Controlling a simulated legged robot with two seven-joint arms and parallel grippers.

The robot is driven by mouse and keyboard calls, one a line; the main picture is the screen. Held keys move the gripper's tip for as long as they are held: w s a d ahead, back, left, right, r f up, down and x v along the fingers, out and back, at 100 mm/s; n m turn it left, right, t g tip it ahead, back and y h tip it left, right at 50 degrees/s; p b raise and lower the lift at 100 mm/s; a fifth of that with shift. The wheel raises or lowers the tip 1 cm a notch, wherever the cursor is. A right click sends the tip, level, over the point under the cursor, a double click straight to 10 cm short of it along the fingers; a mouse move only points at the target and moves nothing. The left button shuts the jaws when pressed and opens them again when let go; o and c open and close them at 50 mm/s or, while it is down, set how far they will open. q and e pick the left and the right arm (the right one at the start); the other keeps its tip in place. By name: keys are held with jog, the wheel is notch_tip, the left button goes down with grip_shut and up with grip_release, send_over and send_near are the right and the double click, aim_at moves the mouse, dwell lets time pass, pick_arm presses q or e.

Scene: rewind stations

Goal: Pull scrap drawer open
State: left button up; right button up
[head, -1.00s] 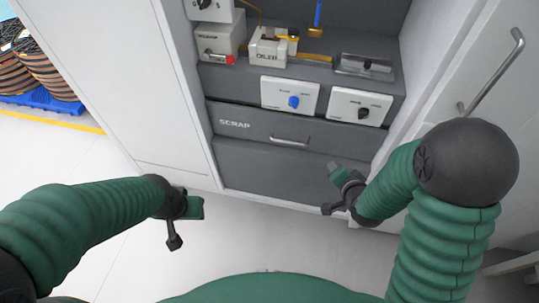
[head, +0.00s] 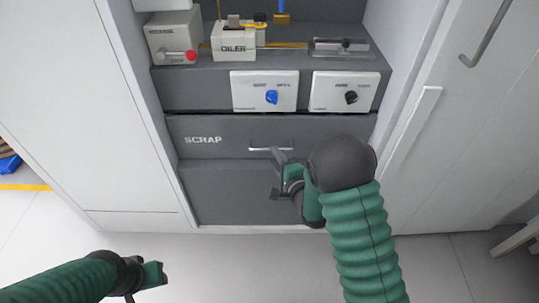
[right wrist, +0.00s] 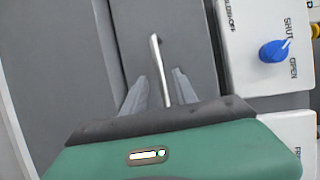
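The scrap drawer (head: 225,145) is a grey front marked SCRAP, below the control panels. It looks flush with the cabinet. Its slim metal handle (head: 260,149) is partly hidden by my right gripper (head: 279,158) in the head view. In the right wrist view, the handle (right wrist: 157,55) runs between the two grey fingers of my right gripper (right wrist: 159,84). The fingers stand apart, one on each side, and visible gaps show that they are not closed on it. My left gripper (head: 147,276) is low at the left, away from the drawer; its finger opening is unclear.
Above the drawer are a panel with a blue knob (head: 271,97), a panel with a black knob (head: 350,97) and an oiler box (head: 234,46). White cabinet walls flank the bay. The floor (head: 230,270) before it looks clear.

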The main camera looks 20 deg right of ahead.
jog(key=w, duration=0.1)
jog(key=w+f, duration=0.1)
jog(key=w, duration=0.1)
jog(key=w+b, duration=0.1)
jog(key=shift+w+d+f, duration=0.15)
jog(key=shift+w+d, duration=0.1)
jog(key=shift+w, duration=0.2)
jog(key=shift+a, duration=0.25)
grip_shut()
jog(key=shift+d, duration=0.1)
dwell(0.6)
